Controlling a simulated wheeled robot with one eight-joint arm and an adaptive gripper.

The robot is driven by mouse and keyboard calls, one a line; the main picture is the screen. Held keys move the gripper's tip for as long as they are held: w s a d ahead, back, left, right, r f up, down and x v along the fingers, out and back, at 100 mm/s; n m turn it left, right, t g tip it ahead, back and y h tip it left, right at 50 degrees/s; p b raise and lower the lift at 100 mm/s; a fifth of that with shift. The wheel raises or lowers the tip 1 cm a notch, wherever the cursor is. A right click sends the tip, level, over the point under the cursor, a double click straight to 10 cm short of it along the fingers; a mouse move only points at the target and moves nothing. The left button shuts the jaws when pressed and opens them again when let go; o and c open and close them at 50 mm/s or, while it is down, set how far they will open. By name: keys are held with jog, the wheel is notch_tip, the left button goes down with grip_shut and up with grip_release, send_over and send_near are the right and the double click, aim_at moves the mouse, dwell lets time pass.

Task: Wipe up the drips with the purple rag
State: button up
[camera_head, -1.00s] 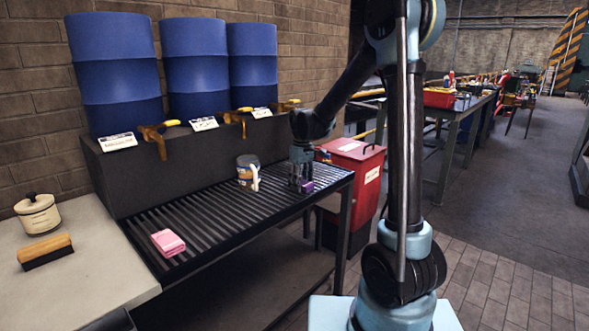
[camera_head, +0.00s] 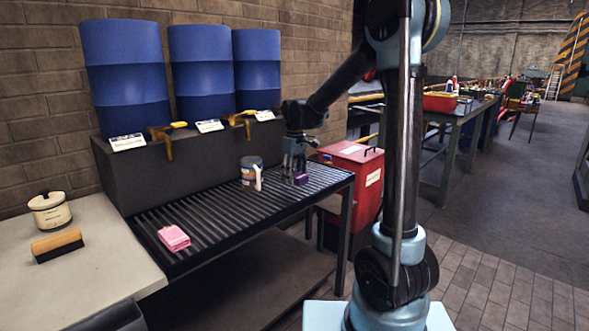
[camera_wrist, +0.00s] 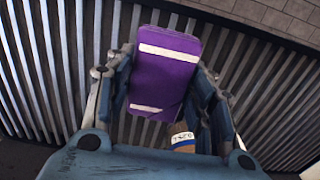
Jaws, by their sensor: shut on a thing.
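The purple rag (camera_wrist: 165,72), a flat folded block with two pale stripes, is between the fingers of my gripper (camera_wrist: 163,85) in the wrist view. In the head view my gripper (camera_head: 295,168) is shut on the purple rag (camera_head: 301,179), low over the right end of the slatted black grate (camera_head: 215,215). I cannot tell whether the rag touches the slats. No drips can be made out in either view.
A can with a pale handle (camera_head: 250,174) stands on the grate left of my gripper. A pink cloth (camera_head: 173,238) lies at the grate's front left. Blue drums (camera_head: 124,75) with taps stand behind. A red bin (camera_head: 355,185) is at right, a brush (camera_head: 57,244) at left.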

jog(key=shift+r, duration=1.65)
